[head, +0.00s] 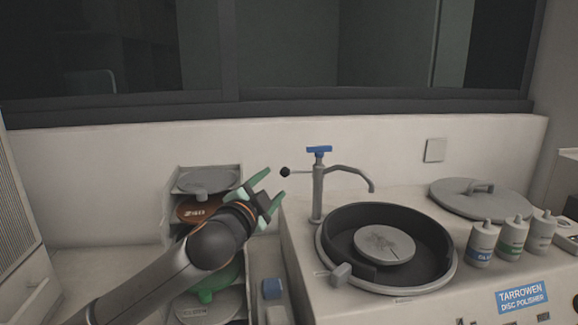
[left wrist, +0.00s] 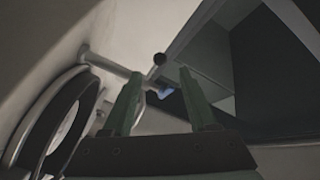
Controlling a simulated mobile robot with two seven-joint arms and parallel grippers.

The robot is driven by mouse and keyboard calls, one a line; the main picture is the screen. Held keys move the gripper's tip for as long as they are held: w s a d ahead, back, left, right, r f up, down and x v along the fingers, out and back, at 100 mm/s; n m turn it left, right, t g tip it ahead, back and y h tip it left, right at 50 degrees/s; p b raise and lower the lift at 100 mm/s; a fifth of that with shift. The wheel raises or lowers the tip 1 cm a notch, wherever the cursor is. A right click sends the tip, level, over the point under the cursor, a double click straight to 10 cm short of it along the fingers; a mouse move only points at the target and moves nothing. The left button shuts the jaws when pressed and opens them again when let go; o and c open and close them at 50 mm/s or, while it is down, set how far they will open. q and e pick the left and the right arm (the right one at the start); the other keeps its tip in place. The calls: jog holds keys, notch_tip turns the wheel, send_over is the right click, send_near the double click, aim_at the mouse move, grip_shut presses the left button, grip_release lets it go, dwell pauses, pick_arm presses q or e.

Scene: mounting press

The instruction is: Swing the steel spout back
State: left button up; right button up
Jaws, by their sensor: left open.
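The steel spout (head: 350,171) curves right from its upright post (head: 317,190), its tip hanging over the black bowl of the disc polisher. A blue tap handle (head: 319,149) tops the post. A short rod with a black ball knob (head: 285,171) sticks out left from the post. My left gripper (head: 276,182) is open with green fingers, just left of the knob and apparently empty. In the left wrist view the black knob (left wrist: 160,59) shows just beyond and between the fingertips (left wrist: 160,74); contact cannot be told. My right gripper is out of view.
The polisher bowl (head: 331,253) with a grey disc (head: 384,246) lies below the spout. A round lid (head: 480,198) and several small bottles (head: 483,243) stand to the right. A rack of discs (head: 208,180) stands left, behind my left arm. A wall and window close the back.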

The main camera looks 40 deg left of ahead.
aim_at(283, 173)
pick_arm(q)
jog(key=p+x, duration=0.2)
jog(key=x, duration=0.8)
jog(key=shift+w+r, duration=0.1)
jog(key=shift+p+x, duration=0.35)
jog(key=shift+x, duration=0.4)
grip_shut()
dwell(0.6)
